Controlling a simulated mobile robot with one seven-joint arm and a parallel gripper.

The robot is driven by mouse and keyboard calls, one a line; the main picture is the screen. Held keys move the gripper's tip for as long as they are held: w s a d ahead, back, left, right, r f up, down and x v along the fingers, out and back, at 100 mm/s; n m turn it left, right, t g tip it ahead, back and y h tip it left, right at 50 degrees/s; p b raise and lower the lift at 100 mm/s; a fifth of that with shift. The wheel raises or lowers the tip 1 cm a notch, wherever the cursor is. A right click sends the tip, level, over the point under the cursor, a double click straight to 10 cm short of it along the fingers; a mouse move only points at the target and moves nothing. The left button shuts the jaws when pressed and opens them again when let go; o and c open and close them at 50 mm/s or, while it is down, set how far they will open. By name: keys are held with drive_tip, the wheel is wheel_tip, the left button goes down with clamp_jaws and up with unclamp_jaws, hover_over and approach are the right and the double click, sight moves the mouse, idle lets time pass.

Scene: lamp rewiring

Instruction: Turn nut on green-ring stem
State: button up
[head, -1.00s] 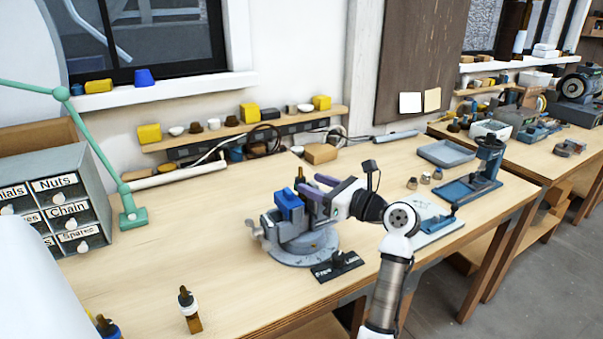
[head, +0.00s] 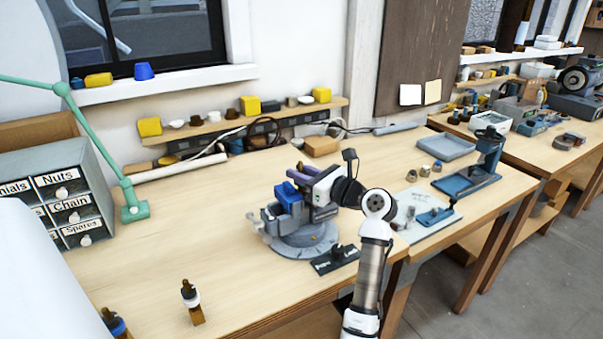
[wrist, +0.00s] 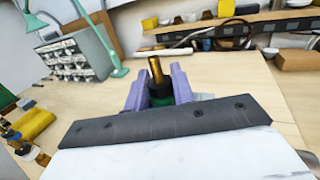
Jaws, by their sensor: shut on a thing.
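In the wrist view, the green-ring stem (wrist: 156,67) shows its brass rod upright between the purple fingers of my gripper (wrist: 160,84). A dark collar (wrist: 160,91), which looks like the nut, sits around the rod between the fingers, with the green ring (wrist: 159,103) below it. My gripper is shut on this collar. A dark plate on my wrist hides what is lower. In the head view, my gripper (head: 296,174) is just above and behind the blue vise (head: 289,198) on its round grey base (head: 300,247). The stem is mostly hidden there.
A black label plate (head: 335,260) lies right in front of the vise. A white-ring stem (head: 191,300) and a blue-ring stem (head: 115,323) stand at the front left. A drawer cabinet (head: 62,200) and green lamp arm are at left. The bench's left middle is clear.

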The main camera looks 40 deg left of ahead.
drive_tip(key=shift+t, duration=0.5)
drive_tip(key=m+t, duration=0.3)
drive_tip(key=t, duration=0.1)
drive_tip(key=shift+s+h, duration=0.15)
drive_tip(key=shift+h, duration=0.15)
drive_tip(key=m+t+h, duration=0.1)
drive_tip(key=m+t, duration=0.1)
drive_tip(key=m+t+h, duration=0.1)
drive_tip(key=m+t, duration=0.1)
drive_tip(key=t, duration=0.1)
drive_tip(key=shift+a+t+h, duration=0.15)
drive_tip(key=shift+t+h, duration=0.15)
drive_tip(key=shift+h, duration=0.1)
drive_tip(key=m+t+h+b, duration=0.3)
drive_tip(key=shift+f, duration=0.1)
drive_tip(key=shift+t+h, duration=0.3)
drive_tip(key=shift+r+m+t+h+b, duration=0.2)
drive_tip(key=shift+m+t+h+b, duration=0.2)
drive_tip(key=shift+h+b, duration=0.15)
drive_tip(key=o, duration=1)
drive_tip(key=shift+f+y, duration=0.1)
drive_tip(key=shift+y, duration=0.15)
